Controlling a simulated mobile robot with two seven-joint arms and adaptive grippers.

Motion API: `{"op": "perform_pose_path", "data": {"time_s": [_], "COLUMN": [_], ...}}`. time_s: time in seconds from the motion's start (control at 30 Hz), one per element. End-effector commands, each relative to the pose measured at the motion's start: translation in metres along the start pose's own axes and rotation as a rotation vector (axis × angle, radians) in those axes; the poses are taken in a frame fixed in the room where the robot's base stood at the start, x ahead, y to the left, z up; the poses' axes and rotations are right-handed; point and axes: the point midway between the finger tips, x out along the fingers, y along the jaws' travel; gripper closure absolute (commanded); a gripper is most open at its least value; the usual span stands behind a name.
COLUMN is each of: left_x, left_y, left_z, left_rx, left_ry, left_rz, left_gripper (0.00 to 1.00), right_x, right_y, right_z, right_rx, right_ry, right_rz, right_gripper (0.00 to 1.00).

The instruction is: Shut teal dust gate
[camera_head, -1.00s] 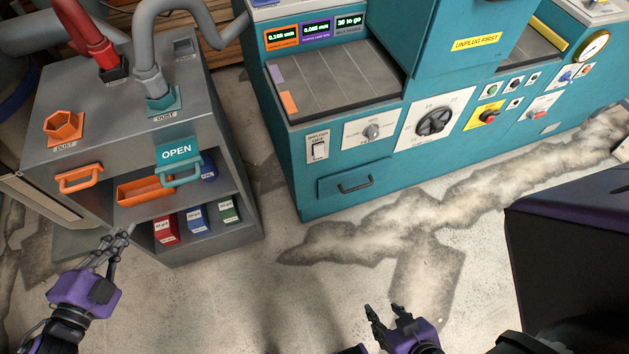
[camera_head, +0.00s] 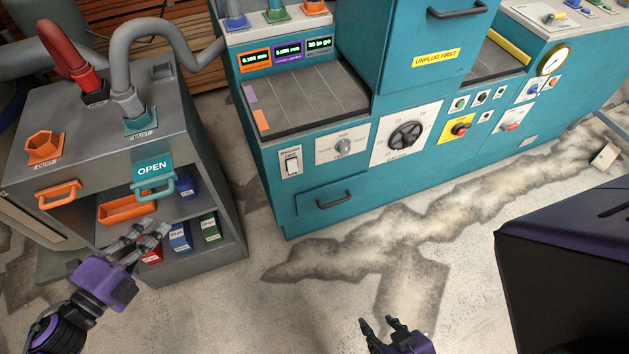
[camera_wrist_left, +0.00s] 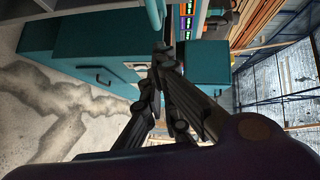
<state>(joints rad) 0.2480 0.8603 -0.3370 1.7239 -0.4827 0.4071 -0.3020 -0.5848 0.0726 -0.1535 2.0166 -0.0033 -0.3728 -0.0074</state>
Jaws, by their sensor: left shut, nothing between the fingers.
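The teal dust gate (camera_head: 153,170) hangs at the front of the grey cabinet's top, with an OPEN label and a teal handle (camera_head: 155,190) below it. The teal dust port (camera_head: 140,119) with a grey hose stands behind it. My left gripper (camera_head: 150,234) is shut and empty, below and in front of the handle, apart from it in the head view. In the left wrist view its fingers (camera_wrist_left: 162,62) are together, with a teal bar (camera_wrist_left: 155,14) just beyond the tips. My right gripper (camera_head: 381,325) is at the bottom, its fingers apart, with nothing between them.
An orange handle (camera_head: 59,194) is left of the teal one. The cabinet (camera_head: 228,190) shelves hold an orange tray (camera_head: 126,209) and several small boxes. A large teal machine (camera_head: 292,215) stands to the right, with open floor in front. A dark purple-edged block (camera_head: 560,260) is at right.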

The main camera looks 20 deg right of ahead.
Motion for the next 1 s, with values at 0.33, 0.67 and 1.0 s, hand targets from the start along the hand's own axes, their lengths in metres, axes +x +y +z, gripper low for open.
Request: {"op": "perform_pose_path", "data": {"time_s": [0.33,0.67,1.0], "left_x": [0.040,0.043,0.069], "left_y": [0.000,0.001,-0.004], "left_z": [0.025,0.028,0.053], "left_rx": [0.001,0.000,0.002], "left_ry": [0.000,0.000,0.000], "left_rz": [0.001,0.001,0.001], "left_gripper": [1.00,1.00,1.00], "right_x": [0.000,-0.001,0.005], "right_y": [0.001,0.001,0.000], "right_z": [0.000,-0.002,0.012], "right_rx": [-0.001,-0.002,-0.006], "right_ry": [-0.001,0.001,-0.017], "right_rz": [0.000,0.000,-0.001], "right_gripper": [0.60,0.60,0.60]}}
